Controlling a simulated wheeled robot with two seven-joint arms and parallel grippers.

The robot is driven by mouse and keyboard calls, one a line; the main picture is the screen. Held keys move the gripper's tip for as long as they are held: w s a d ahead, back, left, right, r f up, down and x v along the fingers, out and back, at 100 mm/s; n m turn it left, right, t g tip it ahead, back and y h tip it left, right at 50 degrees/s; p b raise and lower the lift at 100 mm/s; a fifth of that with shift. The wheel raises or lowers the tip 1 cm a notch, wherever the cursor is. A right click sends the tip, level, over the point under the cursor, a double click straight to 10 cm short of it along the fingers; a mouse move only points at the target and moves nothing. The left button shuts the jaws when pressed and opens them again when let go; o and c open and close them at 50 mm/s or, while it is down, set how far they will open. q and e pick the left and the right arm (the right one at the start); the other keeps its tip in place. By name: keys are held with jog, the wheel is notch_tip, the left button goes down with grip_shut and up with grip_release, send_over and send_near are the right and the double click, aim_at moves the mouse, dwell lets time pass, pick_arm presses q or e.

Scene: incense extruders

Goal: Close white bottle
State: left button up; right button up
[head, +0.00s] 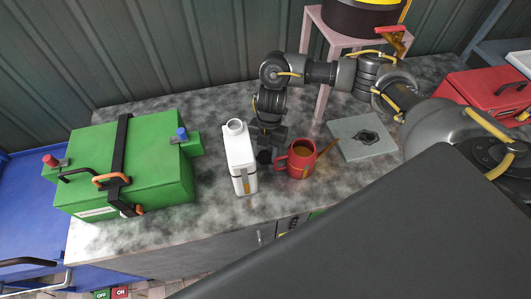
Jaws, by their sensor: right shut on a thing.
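The white bottle (240,165) stands on the stone-patterned worktop, left of the mug. Its round mouth (235,126) at the top is uncovered. My right gripper (267,149) hangs just right of the bottle, between it and the red mug. It is shut on a small dark thing (263,157) that looks like a cap; dark fingers against dark make its shape hard to tell. Whether the gripper touches the bottle's side cannot be told. My left gripper is not in view.
A red mug (299,158) with brown contents and a stick stands close right of the gripper. A green box (150,170) sits left, a grey slab (362,138) right, a pink stand (318,85) behind. A red case (485,95) is far right. Worktop (215,215) is clear in front.

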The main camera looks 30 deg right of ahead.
notch_tip(320, 180, up, 28)
jog(key=b, duration=0.2)
jog(key=shift+b, duration=0.4)
